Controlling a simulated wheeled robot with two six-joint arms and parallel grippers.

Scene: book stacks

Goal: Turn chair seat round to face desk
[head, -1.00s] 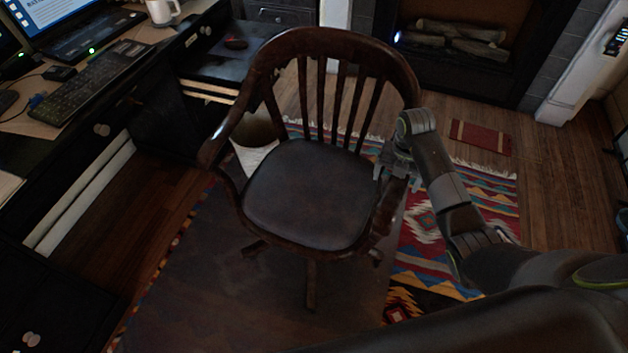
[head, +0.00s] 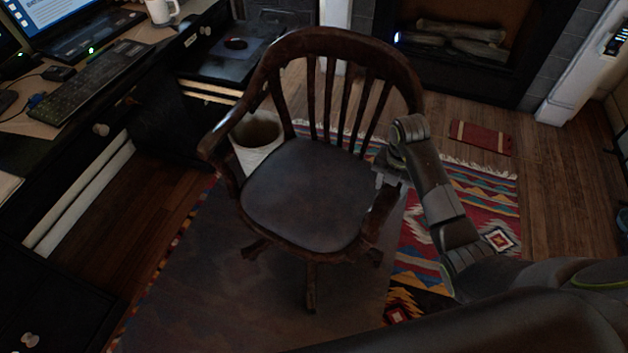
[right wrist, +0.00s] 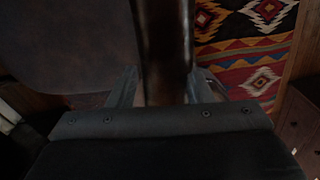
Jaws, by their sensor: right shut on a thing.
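The dark wooden swivel chair (head: 308,193) stands in the middle of the head view, with its slatted back at the far side and its seat front towards me. The desk (head: 120,100) runs along the left. My right gripper (head: 385,178) is at the chair's right armrest, beside the seat. In the right wrist view its two fingers stand either side of a dark wooden bar, the armrest (right wrist: 163,50), and it is shut on it. The seat also shows in the right wrist view (right wrist: 65,40). My left gripper is out of view.
A white waste bin (head: 257,140) stands behind the chair's left side. A patterned rug (head: 475,215) and a clear floor mat (head: 220,290) lie under and around the chair. A fireplace (head: 460,50) is at the back, with a small red mat (head: 480,138) before it.

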